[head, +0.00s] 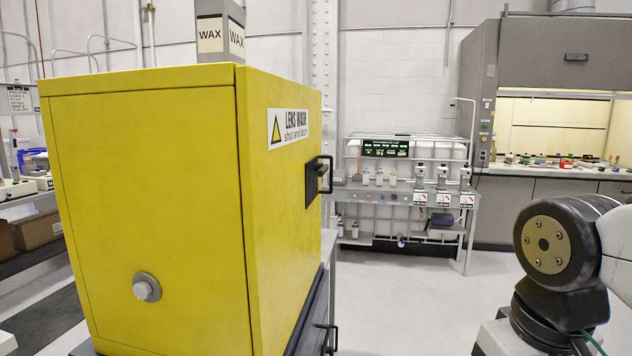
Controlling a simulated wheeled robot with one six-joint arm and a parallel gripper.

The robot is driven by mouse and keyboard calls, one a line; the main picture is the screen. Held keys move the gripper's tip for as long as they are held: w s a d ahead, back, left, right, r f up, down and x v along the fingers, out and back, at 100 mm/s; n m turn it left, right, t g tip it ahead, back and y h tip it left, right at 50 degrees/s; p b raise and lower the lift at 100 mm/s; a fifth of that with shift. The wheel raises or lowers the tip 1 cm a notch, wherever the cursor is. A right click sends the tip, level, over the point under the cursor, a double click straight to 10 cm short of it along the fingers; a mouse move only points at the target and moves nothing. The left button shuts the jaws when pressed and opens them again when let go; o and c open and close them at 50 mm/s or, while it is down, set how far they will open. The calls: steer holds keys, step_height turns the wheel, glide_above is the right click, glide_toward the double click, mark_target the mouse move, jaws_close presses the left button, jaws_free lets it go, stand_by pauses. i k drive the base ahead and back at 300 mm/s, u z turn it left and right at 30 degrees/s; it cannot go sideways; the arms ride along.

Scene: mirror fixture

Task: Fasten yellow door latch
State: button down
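A yellow cabinet (150,180) fills the left of the head view. Its narrower right-hand face (280,220), seen at a steep angle, carries a label (288,128) reading "LENS WASH", with smaller words that look like "shut and latch". A black latch or handle (326,174) on a dark plate stands out from that face's far edge. The angle does not show whether it is fastened, and I see no clear gap at the door. A round silver knob (146,287) sits on the broad left-hand face. My gripper is out of view; only part of my arm shows at the lower right.
A dark unit (311,318) with a black handle (329,338) is under the yellow cabinet. A grey box marked "WAX" (222,33) stands on top. A rack bench (400,190) and a fume hood (560,100) stand behind. The floor (415,290) between cabinet and arm is clear.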

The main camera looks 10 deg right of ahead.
mark_target(321, 169)
steer(key=k, duration=0.65)
steer(key=z, duration=0.45)
steer(key=i, duration=1.75)
steer(key=u, duration=0.45)
